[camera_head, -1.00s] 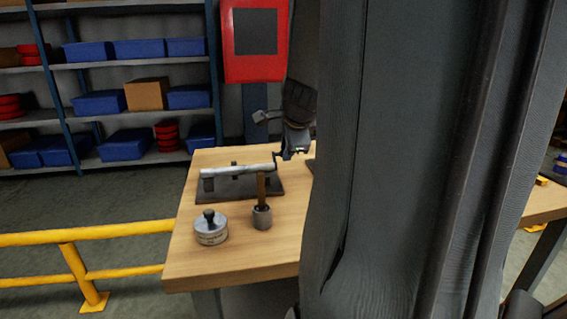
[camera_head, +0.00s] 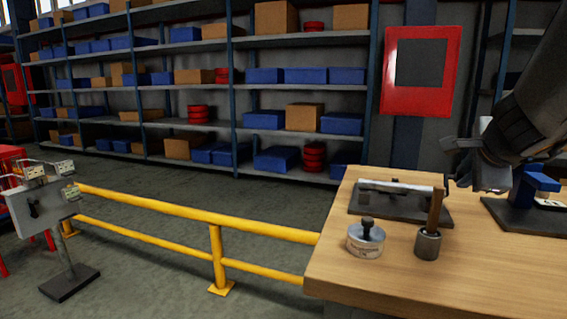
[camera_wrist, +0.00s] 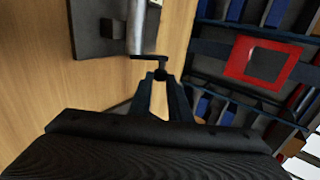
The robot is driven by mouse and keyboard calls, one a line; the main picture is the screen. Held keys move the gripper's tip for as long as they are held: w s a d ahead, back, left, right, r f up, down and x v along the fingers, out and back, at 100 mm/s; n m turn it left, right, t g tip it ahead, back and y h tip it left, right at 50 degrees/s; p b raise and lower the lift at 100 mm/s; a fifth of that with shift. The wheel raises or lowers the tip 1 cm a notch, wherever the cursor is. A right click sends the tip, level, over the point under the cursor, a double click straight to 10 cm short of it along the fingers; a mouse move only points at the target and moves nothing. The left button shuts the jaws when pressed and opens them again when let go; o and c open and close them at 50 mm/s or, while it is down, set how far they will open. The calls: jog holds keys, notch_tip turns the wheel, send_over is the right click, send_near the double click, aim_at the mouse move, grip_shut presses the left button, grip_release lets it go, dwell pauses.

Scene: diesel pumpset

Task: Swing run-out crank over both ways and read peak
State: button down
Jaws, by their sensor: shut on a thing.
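The run-out fixture has a pale metal shaft (camera_head: 400,187) lying over a dark base plate (camera_head: 375,209) on the wooden bench. In the wrist view the shaft (camera_wrist: 138,28) and plate (camera_wrist: 92,40) are at the top. The dark crank (camera_wrist: 146,57) leaves the shaft's near end and runs right to my gripper. My gripper (camera_wrist: 160,76) is shut on the crank's knob end, between its two finger tips. In the head view my gripper (camera_head: 474,186) is beside the shaft's right end, and the crank is hard to make out. No peak reading can be read.
A round labelled pot with a black knob (camera_head: 366,240) and a metal cup holding a wooden handle (camera_head: 428,243) stand in front of the fixture. A blue device (camera_head: 541,181) stands to the right. A yellow rail (camera_head: 216,255) borders the bench's left side.

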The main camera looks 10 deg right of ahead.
jog(key=shift+r, duration=0.15)
jog(key=c, duration=1.7)
grip_release()
jog(key=shift+o, duration=0.2)
